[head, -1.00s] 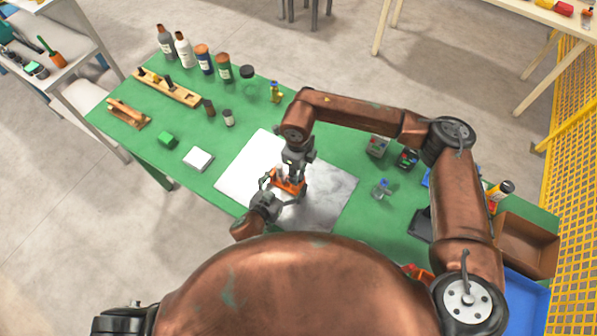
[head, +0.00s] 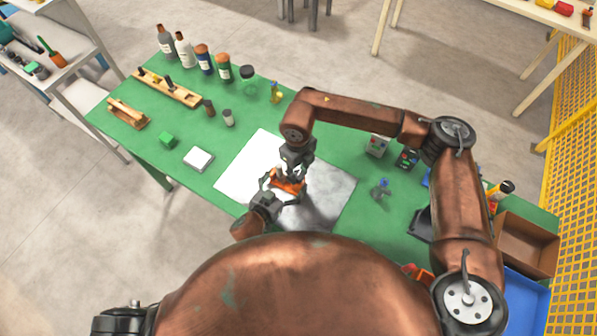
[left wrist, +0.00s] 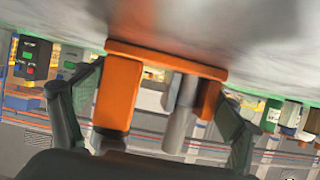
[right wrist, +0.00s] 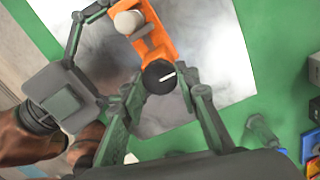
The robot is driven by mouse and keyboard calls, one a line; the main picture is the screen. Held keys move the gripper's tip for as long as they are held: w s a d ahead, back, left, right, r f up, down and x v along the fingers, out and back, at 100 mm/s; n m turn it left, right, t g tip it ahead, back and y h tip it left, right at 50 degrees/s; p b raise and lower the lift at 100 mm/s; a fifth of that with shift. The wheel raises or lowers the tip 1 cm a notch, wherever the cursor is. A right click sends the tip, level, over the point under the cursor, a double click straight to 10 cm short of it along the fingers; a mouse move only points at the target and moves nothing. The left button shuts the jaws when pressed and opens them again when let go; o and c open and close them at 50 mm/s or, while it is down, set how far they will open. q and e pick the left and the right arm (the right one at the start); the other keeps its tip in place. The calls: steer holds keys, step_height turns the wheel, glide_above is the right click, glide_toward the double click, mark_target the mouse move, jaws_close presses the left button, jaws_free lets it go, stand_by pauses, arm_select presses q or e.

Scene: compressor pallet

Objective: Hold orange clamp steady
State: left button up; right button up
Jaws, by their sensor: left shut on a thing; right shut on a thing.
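The orange clamp (head: 290,187) is over the white-and-grey plate (head: 240,178) near the table's front edge. It also shows in the left wrist view (left wrist: 118,92) and the right wrist view (right wrist: 152,32), with a pale round part and a black knob (right wrist: 159,77) bearing a white line. My left gripper (head: 278,189) is shut on the clamp, one finger on each side of it in the left wrist view. My right gripper (head: 292,176) reaches down from above and is shut on the black knob. Its two fingers (right wrist: 160,90) flank the knob. The head view partly hides the contact.
Bottles (head: 205,60) and a wooden rack (head: 168,88) stand at the table's far left. A green block (head: 167,139) and a small white box (head: 198,159) lie left of the plate. Small devices (head: 377,146) and a brown bin (head: 526,246) are on the right.

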mark_target(298, 175)
steer(key=o, duration=1.2)
steer(key=shift+c, duration=0.2)
step_height(298, 175, up, 12)
